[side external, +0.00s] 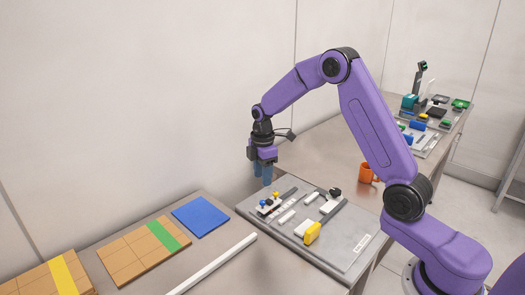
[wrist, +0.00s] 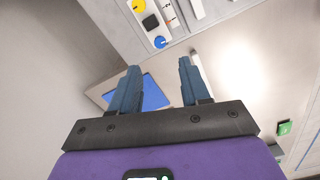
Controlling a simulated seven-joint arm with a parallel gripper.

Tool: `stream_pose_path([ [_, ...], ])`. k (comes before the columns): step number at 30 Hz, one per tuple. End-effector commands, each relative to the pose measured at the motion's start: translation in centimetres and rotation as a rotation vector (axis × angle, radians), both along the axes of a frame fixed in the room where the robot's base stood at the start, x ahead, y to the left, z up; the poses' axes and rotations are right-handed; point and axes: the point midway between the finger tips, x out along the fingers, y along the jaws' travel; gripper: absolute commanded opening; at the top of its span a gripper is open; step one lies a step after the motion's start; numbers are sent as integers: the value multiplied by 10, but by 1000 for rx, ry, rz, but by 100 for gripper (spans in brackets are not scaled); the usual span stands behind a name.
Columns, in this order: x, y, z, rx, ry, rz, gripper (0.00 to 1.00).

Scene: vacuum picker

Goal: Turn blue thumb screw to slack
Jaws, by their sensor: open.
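The blue thumb screw appears to be the small round blue knob (wrist: 160,42) on a white block at the top of the wrist view. In the side view a small blue knob (side external: 262,203) shows at the left of the grey panel (side external: 340,258). A yellow knob (wrist: 138,6) is near it on the same block. My gripper (side external: 262,180) hangs above the panel's back left edge, fingers pointing down. In the wrist view its two blue-grey fingers (wrist: 158,65) are apart with nothing between them. They do not touch the blue knob. The knob's turn marks are too small to read.
The panel also carries a larger yellow part (side external: 312,233) and several small white and black parts. A blue mat (side external: 201,216) and a white bar (side external: 212,264) lie to the left. An orange mug (side external: 366,174) stands behind. The wall is close behind my gripper.

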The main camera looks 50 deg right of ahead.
Motion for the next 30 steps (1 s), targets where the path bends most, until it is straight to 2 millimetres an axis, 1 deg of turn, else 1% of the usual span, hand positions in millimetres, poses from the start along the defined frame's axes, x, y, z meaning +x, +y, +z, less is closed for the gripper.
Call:
stream_pose_path([
  [1,1,0,13,0,-6,0,46],
  [6,2,0,47,0,-7,0,46],
  [9,1,0,63,0,-5,0,46],
  [12,1,0,74,0,-4,0,46],
  [15,1,0,82,0,-3,0,46],
  [18,1,0,85,0,-3,0,46],
  [27,0,0,86,0,-2,0,46],
  [30,-3,6,87,0,-2,1,46],
])
